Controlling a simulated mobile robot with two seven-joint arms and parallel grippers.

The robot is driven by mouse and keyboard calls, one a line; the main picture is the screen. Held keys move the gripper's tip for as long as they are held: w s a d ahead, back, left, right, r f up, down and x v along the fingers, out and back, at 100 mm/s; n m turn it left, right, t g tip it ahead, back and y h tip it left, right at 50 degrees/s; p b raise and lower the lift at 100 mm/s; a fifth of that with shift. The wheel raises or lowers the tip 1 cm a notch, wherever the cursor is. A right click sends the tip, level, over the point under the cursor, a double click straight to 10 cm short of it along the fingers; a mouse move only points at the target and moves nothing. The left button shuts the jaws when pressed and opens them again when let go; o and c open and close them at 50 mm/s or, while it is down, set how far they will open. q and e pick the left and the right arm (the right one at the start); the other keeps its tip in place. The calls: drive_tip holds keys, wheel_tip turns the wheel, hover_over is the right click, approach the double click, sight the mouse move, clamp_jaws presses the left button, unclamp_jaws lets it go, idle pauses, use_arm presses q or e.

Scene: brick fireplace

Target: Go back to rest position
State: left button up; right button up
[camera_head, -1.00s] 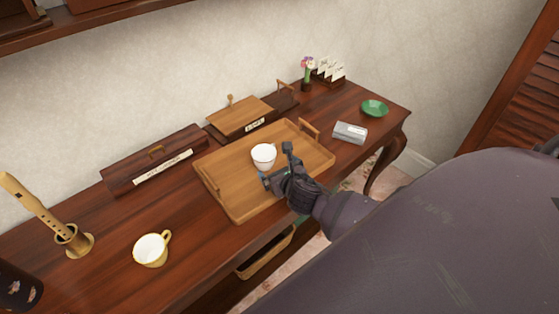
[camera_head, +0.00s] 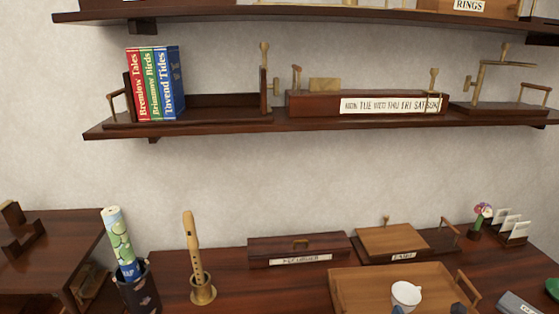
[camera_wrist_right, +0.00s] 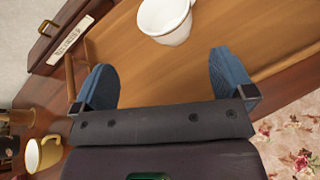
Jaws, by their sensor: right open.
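My right gripper (camera_head: 430,308) shows at the bottom edge of the head view, only its fingertips visible. In the right wrist view its two blue-grey fingers (camera_wrist_right: 165,78) are spread wide with nothing between them. A white cup (camera_head: 406,293) stands upright on the wooden tray (camera_head: 352,288), just beyond the fingertips. In the right wrist view the cup (camera_wrist_right: 166,20) is apart from both fingers, and the tray (camera_wrist_right: 145,72) lies below them. My left gripper is in neither view.
A yellow cup (camera_wrist_right: 42,152) stands left of the tray in the right wrist view. A recorder (camera_head: 193,250) stands in its holder, beside a dark container (camera_head: 138,290) with a rolled paper. Cases line the desk's back. Shelves (camera_head: 300,124) with books (camera_head: 155,85) hang above.

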drive_tip(key=s+a+m+y, duration=0.1)
drive_tip(key=s+a+m, duration=0.1)
drive_tip(key=m, duration=0.6)
drive_tip(key=s+a+m+y, duration=0.1)
drive_tip(key=s+a+m, duration=0.1)
drive_tip(key=m, duration=0.6)
drive_tip(key=s+a+f+m+y, duration=0.1)
drive_tip(key=s+a+m, duration=0.2)
drive_tip(key=m, duration=0.5)
drive_tip(key=shift+s+m+y, duration=0.3)
drive_tip(key=shift+s+m, duration=0.1)
drive_tip(key=shift+s, duration=0.15)
drive_tip(key=s+f+m+g+h, duration=0.1)
drive_tip(key=s+f+m, duration=0.3)
drive_tip(key=s, duration=0.6)
drive_tip(key=shift+s+f+g, duration=0.3)
drive_tip(key=shift+s+f, duration=0.05)
drive_tip(key=shift+f, duration=0.15)
